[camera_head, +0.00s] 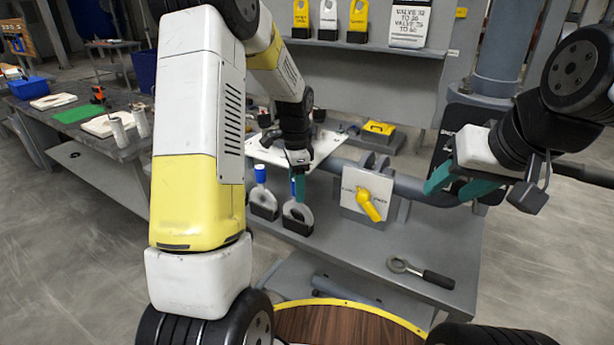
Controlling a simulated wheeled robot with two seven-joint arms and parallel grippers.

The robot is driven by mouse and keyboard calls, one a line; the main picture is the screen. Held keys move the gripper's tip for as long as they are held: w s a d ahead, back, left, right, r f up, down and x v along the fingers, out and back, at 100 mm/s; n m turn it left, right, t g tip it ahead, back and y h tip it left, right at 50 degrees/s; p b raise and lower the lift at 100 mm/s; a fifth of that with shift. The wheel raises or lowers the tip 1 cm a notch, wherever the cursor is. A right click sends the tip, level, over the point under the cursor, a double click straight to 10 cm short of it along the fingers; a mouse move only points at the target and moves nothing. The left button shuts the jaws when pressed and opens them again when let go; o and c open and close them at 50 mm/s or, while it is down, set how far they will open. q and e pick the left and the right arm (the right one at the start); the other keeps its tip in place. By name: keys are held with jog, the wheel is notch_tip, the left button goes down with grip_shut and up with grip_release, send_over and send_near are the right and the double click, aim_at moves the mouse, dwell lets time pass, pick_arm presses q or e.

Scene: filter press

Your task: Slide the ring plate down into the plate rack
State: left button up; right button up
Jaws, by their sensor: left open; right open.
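A pale ring plate (289,208) with a blue upper end stands upright in a dark slotted holder of the plate rack (297,227), on the grey bench. My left gripper (299,188) is open, with its teal fingers around or right beside the plate's blue end. I cannot tell whether they touch it. A similar plate (262,194) with a blue top stands in the dark holder just to the left. My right gripper (465,188) is open and empty at the right, beside the grey pipe, away from the rack. The slot bottoms are hidden.
A white box with a yellow valve handle (370,204) stands right of the rack. A ring-ended tool (425,274) with a black handle lies at the bench front. A white board (330,143) and a yellow-topped box (379,129) are behind. The bench front is mostly clear.

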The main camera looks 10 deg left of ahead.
pick_arm(q)
jog(key=shift+r, duration=3.9)
jog(key=s+r+n+t, duration=0.3)
jog(key=s+r+n, duration=0.2)
jog(key=s+r, duration=0.5)
jog(key=s+d+r+n+t+h, duration=0.2)
jog(key=s+n, duration=0.5)
jog(key=s, duration=0.7)
jog(key=shift+d+r+t, duration=0.15)
jog(key=shift+r+t, duration=0.25)
jog(key=shift+t, duration=0.2)
